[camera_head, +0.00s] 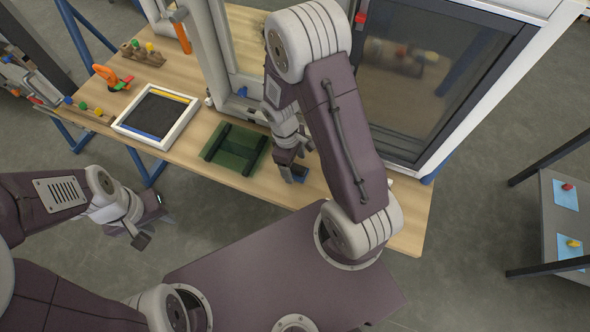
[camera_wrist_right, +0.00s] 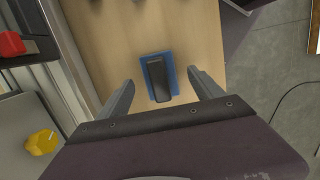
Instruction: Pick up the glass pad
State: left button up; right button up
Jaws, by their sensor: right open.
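The glass pad is a blue rectangular plate with a black block-like handle, and it shows in the right wrist view (camera_wrist_right: 171,59) on the wooden table. In the head view a bit of its blue (camera_head: 300,171) shows beside my right gripper (camera_head: 294,160), which partly hides it. My right gripper is open; in the right wrist view its fingers (camera_wrist_right: 161,80) stand on either side of the pad, apart from it. My left gripper (camera_head: 150,218) is open and empty, out past the table's front edge.
A green holder with dark bars (camera_head: 236,148) and a white-framed dark tray (camera_head: 157,116) lie to the left on the table (camera_head: 255,186). A large framed glass panel (camera_head: 425,75) stands behind. A grey side table (camera_head: 565,225) is at the right.

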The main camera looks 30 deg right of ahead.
jog(key=shift+d+f, duration=0.15)
jog(key=shift+f, duration=0.65)
jog(key=c, duration=1.5)
jog(key=shift+o, duration=0.2)
jog(key=shift+r, duration=0.15)
